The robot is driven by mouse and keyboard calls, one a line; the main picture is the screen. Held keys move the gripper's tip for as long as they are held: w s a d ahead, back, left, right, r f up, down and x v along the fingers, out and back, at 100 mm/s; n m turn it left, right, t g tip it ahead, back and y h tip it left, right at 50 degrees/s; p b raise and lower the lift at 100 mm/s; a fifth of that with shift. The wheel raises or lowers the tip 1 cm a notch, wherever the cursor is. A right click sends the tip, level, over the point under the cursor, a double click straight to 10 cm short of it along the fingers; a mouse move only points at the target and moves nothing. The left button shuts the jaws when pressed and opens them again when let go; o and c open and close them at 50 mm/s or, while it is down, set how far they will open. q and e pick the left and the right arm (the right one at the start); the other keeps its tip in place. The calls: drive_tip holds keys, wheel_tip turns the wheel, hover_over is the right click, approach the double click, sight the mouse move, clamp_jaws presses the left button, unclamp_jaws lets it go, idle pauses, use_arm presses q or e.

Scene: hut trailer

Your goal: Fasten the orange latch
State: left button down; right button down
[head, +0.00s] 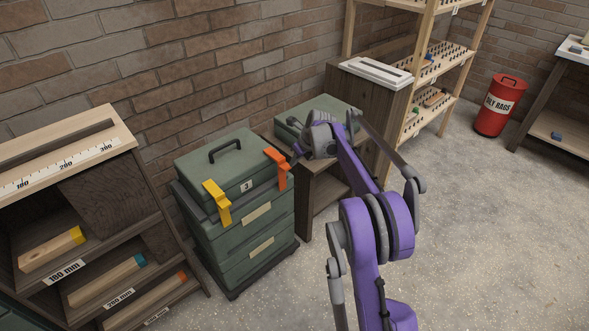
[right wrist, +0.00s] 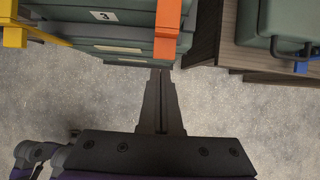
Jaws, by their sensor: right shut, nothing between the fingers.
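The orange latch (head: 278,163) sits at the right of the front edge of a green case (head: 232,166) marked 3, on top of a stack of green cases. It hangs from the lid down over the case's front. In the right wrist view, the orange latch (right wrist: 168,35) is at the top centre. My right gripper (head: 296,151) is just right of the latch in the head view, partly hidden by its own wrist. The right wrist view shows its fingers (right wrist: 163,75) shut and empty, tips just below the latch in the picture; contact cannot be told. My left gripper is not seen.
A yellow latch (head: 217,203) is at the left of the same case front. A low wooden bench (head: 320,180) with another green case (head: 315,113) stands close on the right. A shelf unit (head: 95,260) is at left. The concrete floor in front is clear.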

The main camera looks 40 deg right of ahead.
drive_tip(key=r, duration=0.1)
drive_tip(key=w+r, duration=0.1)
drive_tip(key=r, duration=0.1)
drive_tip(key=w+r, duration=0.1)
drive_tip(key=shift+d+r+p, duration=0.1)
drive_tip(key=shift+r+p, duration=0.25)
drive_tip(key=shift+r, duration=0.05)
drive_tip(key=s+a+r+n+p, duration=0.3)
drive_tip(key=s+a+r+n, duration=0.2)
drive_tip(key=s+a+n, duration=0.4)
drive_tip(key=s+a+r+n+p, duration=0.3)
drive_tip(key=s+a+r+n, duration=0.3)
drive_tip(key=a, duration=0.5)
drive_tip(key=s+a+f+n+p, duration=0.1)
drive_tip(key=s+a+n+p, duration=0.2)
drive_tip(key=s+n, duration=0.7)
drive_tip(key=s+a+f+n+p, duration=0.2)
drive_tip(key=s+a+n, duration=0.5)
drive_tip(key=s, duration=0.5)
drive_tip(key=n+p, duration=0.1)
drive_tip(key=n, duration=0.1)
drive_tip(key=shift+f+n+h, duration=0.3)
drive_tip(key=shift+n, duration=0.1)
drive_tip(key=shift+a, duration=0.1)
